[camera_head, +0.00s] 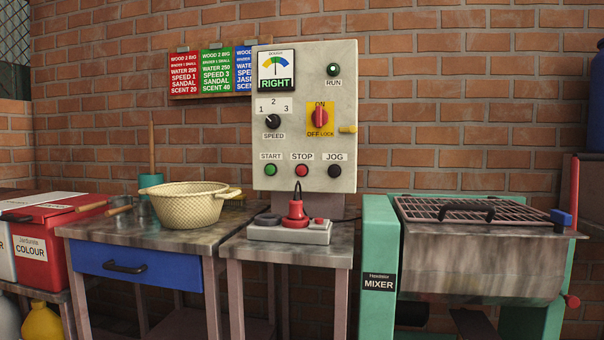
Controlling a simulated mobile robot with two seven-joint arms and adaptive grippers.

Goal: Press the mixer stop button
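The red STOP button (302,171) sits low on the upright grey control panel (345,110), between the green START button (270,171) and the black JOG button (335,171). The RUN lamp (333,70) at the panel's upper right looks dark green with a pale centre. The speed knob (272,121) and the red ON/OFF switch (319,117) on its yellow plate are above the buttons. The mixer (379,283) is a green-framed machine with a metal trough, right of the panel. Neither of my grippers shows in the head view.
A small table (240,252) below the panel holds a grey pedal box (318,236) with a red knob (295,212). Left of it, a table with a blue drawer (130,263) bears a woven basket (188,207). The space directly before the buttons is clear.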

